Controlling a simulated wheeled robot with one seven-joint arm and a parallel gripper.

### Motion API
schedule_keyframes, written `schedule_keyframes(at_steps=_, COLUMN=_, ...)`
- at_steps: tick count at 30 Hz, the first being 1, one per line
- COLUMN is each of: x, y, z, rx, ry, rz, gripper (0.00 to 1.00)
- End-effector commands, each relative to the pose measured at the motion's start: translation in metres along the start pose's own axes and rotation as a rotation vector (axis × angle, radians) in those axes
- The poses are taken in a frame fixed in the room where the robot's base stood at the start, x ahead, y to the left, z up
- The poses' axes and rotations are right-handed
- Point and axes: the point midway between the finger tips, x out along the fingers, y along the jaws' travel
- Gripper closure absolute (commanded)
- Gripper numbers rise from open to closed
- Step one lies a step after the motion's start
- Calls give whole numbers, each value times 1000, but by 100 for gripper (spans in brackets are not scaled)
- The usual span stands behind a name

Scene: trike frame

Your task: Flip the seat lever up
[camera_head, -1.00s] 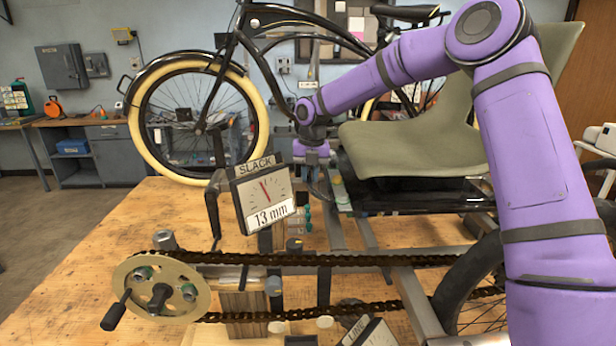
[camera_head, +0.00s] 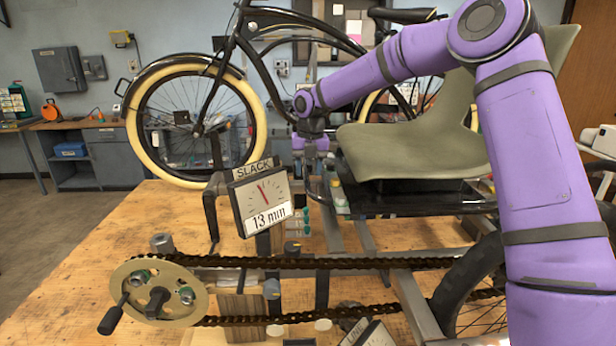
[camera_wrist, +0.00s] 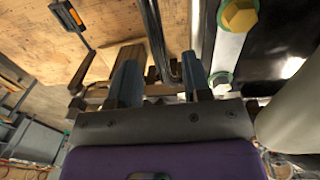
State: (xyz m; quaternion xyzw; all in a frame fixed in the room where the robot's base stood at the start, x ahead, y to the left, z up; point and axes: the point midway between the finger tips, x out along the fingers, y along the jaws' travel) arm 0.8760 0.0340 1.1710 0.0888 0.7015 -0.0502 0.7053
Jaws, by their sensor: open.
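The olive seat (camera_head: 420,148) sits on a black base above the metal frame rails. My gripper (camera_head: 318,178) points down beside the seat's front left edge; its fingers are small there. In the wrist view my gripper (camera_wrist: 160,62) is open, with one finger on each side of a dark bent bar (camera_wrist: 156,35). This bar looks like the seat lever, though its full shape is hidden. It appears between the fingers; I cannot tell whether either touches it. A light rail with a yellow bolt (camera_wrist: 239,15) lies just right of the right finger.
The slack gauge (camera_head: 264,200), reading 13 mm, stands left of my gripper. A chain (camera_head: 300,261) and crank disc (camera_head: 158,291) are in front. A black bicycle (camera_head: 190,125) stands behind. The wooden bench top (camera_head: 95,235) is clear at left.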

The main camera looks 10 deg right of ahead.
Motion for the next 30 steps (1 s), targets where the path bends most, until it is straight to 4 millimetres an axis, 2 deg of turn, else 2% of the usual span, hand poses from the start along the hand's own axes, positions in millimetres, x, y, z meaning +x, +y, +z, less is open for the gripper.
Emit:
schedule_keyframes(at_steps=1, x=-11, y=0, z=1, rx=1, ry=-4, rz=0, gripper=56)
schedule_keyframes(at_steps=6, x=-44, y=0, z=0, rx=1, ry=-3, rz=0, gripper=56)
schedule_keyframes(at_steps=12, x=-70, y=0, z=0, rx=0, ry=-1, rz=0, gripper=56)
schedule_keyframes(at_steps=17, x=-80, y=-1, z=0, rx=0, ry=-1, rz=0, gripper=56)
schedule_keyframes(at_steps=27, x=-81, y=0, z=0, rx=3, ry=-1, rz=-1, gripper=56)
schedule_keyframes(at_steps=30, x=-85, y=0, z=-7, rx=36, ry=-8, rz=-12, gripper=56)
